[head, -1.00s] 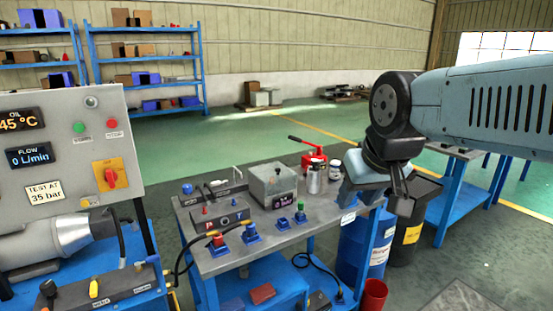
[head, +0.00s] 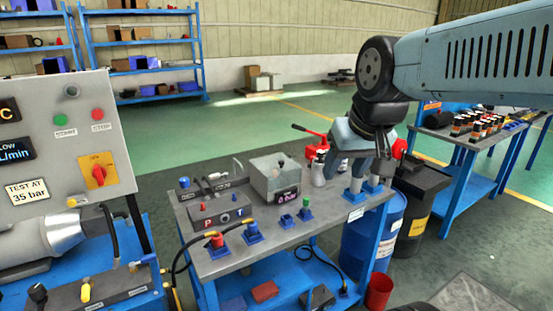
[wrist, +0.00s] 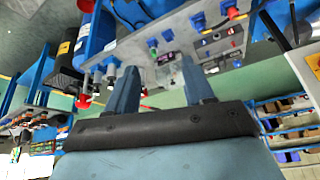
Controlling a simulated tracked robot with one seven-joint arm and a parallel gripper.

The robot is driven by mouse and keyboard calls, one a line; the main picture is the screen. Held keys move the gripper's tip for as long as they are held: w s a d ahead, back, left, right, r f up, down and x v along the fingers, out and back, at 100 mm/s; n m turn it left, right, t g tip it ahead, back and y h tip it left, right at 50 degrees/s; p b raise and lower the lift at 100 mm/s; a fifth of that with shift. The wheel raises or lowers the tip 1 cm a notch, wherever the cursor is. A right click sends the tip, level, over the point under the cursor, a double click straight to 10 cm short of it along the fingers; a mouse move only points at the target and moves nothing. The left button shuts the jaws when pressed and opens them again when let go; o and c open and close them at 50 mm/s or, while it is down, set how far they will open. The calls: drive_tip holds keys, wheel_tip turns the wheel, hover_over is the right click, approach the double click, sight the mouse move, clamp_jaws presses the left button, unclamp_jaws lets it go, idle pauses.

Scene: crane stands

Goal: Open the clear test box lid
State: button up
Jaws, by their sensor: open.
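The clear test box (head: 274,182) stands on the grey bench, a see-through greyish box with a small dark knob on top and a dark purple-lit label in front. Its lid looks shut. My gripper (head: 358,168) is to the right of the box in the head view, fingers pointing down, apart from it and empty. In the wrist view the two blue-grey fingers of my gripper (wrist: 158,70) are spread wide, and the box (wrist: 172,76) shows small between and beyond them.
The blue-framed bench (head: 215,263) also carries a P/T block (head: 222,212), blue-based fittings (head: 252,233) and a red hand pump (head: 314,146). A blue drum (head: 360,246) and black bin (head: 418,195) stand right. A control panel (head: 60,150) is at left.

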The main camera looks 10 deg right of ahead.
drive_tip(key=w+d+r+m+g+y, duration=0.15)
drive_tip(key=w+r, duration=0.25)
drive_tip(key=w, duration=0.8)
drive_tip(key=m+g+h, duration=0.2)
drive_tip(key=m+g, duration=0.2)
hover_over(275, 168)
drive_tip(key=d, duration=0.2)
wheel_tip(275, 168, down, 12)
drive_tip(key=r, duration=0.1)
drive_tip(key=f, duration=1.3)
drive_tip(key=shift+s+d+f, duration=0.1)
drive_tip(key=shift+d+f, duration=0.1)
drive_tip(key=shift+f, duration=0.1)
clamp_jaws()
